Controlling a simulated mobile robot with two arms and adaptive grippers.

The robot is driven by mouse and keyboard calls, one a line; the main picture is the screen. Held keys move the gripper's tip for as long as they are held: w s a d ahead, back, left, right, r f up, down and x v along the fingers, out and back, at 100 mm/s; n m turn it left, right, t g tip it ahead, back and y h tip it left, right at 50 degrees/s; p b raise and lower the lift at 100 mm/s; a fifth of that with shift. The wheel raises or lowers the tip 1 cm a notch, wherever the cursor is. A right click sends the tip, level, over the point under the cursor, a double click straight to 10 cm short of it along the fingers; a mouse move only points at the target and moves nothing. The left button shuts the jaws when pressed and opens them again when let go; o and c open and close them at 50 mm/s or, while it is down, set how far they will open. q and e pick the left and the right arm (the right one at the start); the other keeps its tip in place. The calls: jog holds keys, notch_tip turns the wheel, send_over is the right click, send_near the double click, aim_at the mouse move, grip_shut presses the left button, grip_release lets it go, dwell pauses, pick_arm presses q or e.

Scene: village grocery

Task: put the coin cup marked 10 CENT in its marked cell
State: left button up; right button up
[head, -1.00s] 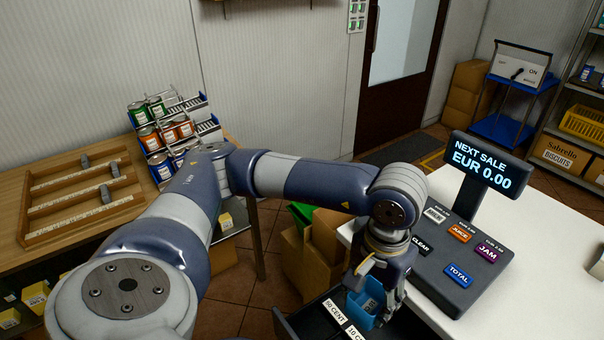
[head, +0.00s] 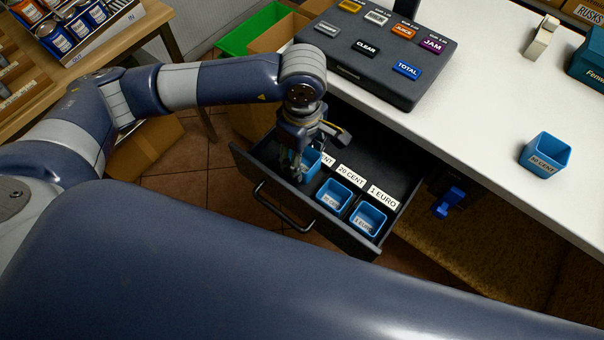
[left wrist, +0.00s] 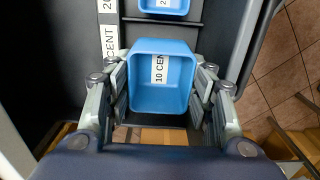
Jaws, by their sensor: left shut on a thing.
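My left gripper (head: 299,160) is shut on the blue coin cup (head: 312,163) over the left part of the cash drawer (head: 268,205). In the left wrist view, the fingers (left wrist: 160,88) press on both sides of this cup (left wrist: 150,98), and its label reads 10 CENT. The cup is upright, next to a white drawer label (left wrist: 112,42) showing CENT; the number is hidden. In the head view, the gripper partly covers the cup and this label. I cannot tell whether the cup touches the drawer floor. My right gripper is not in view.
The 20 CENT cup (head: 333,197) and 1 EURO cup (head: 368,221) stand in front cells right of the held cup. Another blue cup (head: 546,157), apparently marked 50 CENT, stands on the white counter (head: 480,130). The till keypad (head: 375,50) lies behind the drawer.

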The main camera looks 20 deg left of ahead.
pick_arm(q)
notch_tip(320, 180, down, 7)
jog(key=shift+p, duration=0.4)
jog(key=shift+f+b, duration=0.2)
jog(key=shift+b, duration=0.1)
jog(key=o, duration=0.7)
jog(key=shift+r, duration=0.1)
jog(key=shift+r+p, duration=0.15)
jog(key=shift+p, duration=0.15)
jog(key=shift+w+r, duration=0.1)
jog(key=shift+r, duration=0.3)
notch_tip(320, 180, up, 11)
jog(key=shift+r+b, duration=0.1)
jog(key=shift+b, duration=0.85)
